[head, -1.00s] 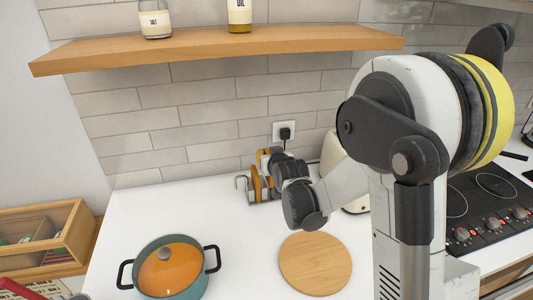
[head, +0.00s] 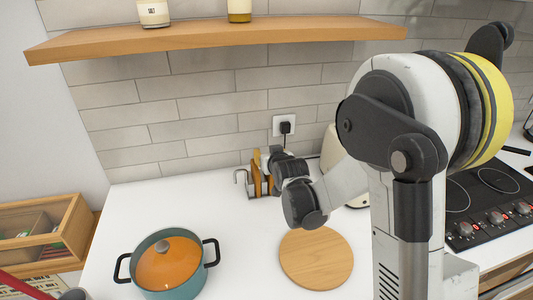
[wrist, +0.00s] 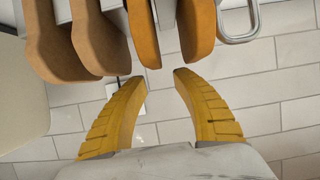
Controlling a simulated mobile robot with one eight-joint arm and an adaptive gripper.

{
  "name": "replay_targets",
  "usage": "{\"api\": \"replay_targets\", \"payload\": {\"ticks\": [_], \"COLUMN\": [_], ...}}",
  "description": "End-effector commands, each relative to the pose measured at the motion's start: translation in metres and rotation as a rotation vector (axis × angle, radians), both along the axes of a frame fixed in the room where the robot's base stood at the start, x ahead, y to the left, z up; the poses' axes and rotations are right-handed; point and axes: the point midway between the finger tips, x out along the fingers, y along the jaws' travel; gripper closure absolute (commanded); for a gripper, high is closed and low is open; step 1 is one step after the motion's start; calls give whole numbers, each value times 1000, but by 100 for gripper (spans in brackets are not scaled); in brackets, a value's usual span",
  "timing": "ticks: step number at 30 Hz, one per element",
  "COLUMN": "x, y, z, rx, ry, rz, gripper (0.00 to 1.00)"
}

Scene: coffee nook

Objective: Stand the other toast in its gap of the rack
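The toast rack (head: 241,180) stands on the white counter against the tiled wall, its metal loop at the left end. Brown toast (head: 256,180) stands upright in it. In the wrist view several upright brown slabs reach down from the top: two tan ones (wrist: 55,45) at left and two more orange ones (wrist: 197,28) nearer the metal loop (wrist: 240,22). A narrow gap separates the orange ones. My gripper (wrist: 161,76) is open and empty, its yellow fingertips just off the slabs' ends. In the head view my wrist hides the rack's right part.
A cream appliance (head: 331,150) stands right of the rack. A round wooden board (head: 316,258) and a teal pot with an orange lid (head: 168,264) are in front. A wooden shelf (head: 215,40) hangs above. The counter left of the rack is clear.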

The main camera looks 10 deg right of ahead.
Motion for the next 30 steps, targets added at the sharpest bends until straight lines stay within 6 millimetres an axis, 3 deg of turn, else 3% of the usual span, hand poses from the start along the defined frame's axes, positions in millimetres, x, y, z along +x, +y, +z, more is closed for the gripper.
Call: {"api": "replay_targets", "payload": {"ticks": [8, 21, 30], "x": [-6, -87, -111], "y": [0, 0, 0], "z": [3, 36, 46], "rx": [0, 0, 0], "ry": [0, 0, 0], "rz": [0, 0, 0], "gripper": [66, 66, 66]}}
